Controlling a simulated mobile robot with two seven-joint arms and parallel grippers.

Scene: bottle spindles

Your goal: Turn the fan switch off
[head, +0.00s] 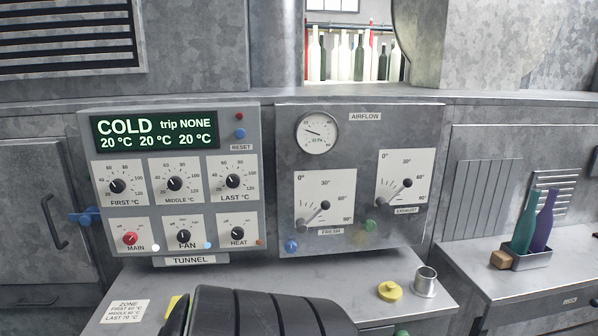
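The fan switch (183,237) is a small black rotary knob on a white plate, in the bottom row of the grey tunnel control panel (255,170). It sits between the red main knob (130,238) and the black heat knob (237,233). A light-blue lamp (207,245) is at the lower right of the fan plate. The fan knob's pointer and scale are too small to read for certain. The green display (155,131) reads COLD, trip NONE and 20 °C three times. Neither of my grippers can be made out in the head view.
The airflow panel (345,230) stands right of the control panel. A yellow knobbed disc (390,291) and a metal cup (425,282) are on the ledge below. A dark rounded ribbed shape covers the bottom middle. Bottles stand in a tray (535,261) at the right.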

